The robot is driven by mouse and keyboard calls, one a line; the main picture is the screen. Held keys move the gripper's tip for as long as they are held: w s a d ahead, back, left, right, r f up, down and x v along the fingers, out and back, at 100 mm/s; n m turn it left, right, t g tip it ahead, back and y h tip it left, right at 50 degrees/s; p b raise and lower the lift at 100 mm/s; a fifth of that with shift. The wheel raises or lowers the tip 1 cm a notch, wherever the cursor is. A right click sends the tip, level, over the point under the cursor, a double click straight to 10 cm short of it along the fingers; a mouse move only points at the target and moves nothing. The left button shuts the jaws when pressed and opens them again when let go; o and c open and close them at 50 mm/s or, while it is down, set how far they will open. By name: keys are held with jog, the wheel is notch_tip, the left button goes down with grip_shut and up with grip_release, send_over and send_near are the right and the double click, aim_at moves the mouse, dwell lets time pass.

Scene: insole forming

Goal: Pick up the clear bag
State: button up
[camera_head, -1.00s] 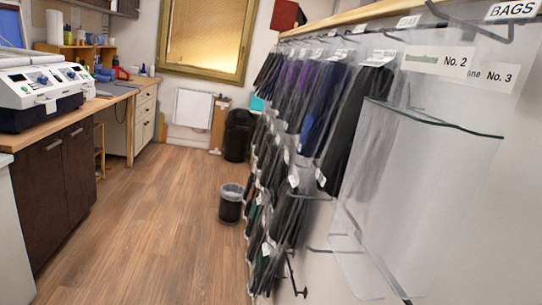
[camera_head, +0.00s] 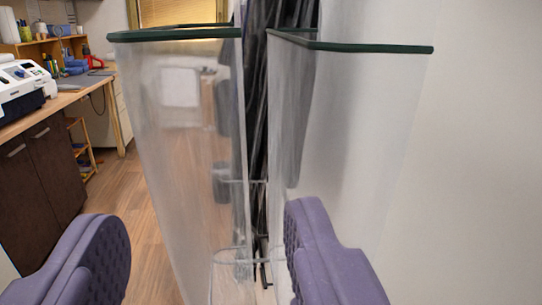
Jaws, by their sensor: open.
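Two clear bags with dark green top edges hang close in front of me. The left clear bag (camera_head: 185,130) is nearer the middle of the view, and the right clear bag (camera_head: 335,130) hangs beside it along the wall. My gripper (camera_head: 205,262) is open, with its purple padded fingers at the bottom left and bottom right. The lower part of the left bag shows between the fingers. The right finger overlaps the lower part of the right bag. I cannot tell whether either finger touches a bag.
Dark hanging items (camera_head: 262,100) show behind the bags, with wire hooks (camera_head: 235,256) low between them. A white wall (camera_head: 480,150) fills the right. A workbench (camera_head: 50,105) with a white machine (camera_head: 20,88) stands at the left, with wooden floor (camera_head: 125,190) beside it.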

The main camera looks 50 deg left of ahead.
aim_at(207, 163)
jog(key=x, duration=0.7)
jog(key=shift+a+f, duration=0.1)
jog(key=shift+a, duration=0.25)
jog(key=c, duration=0.7)
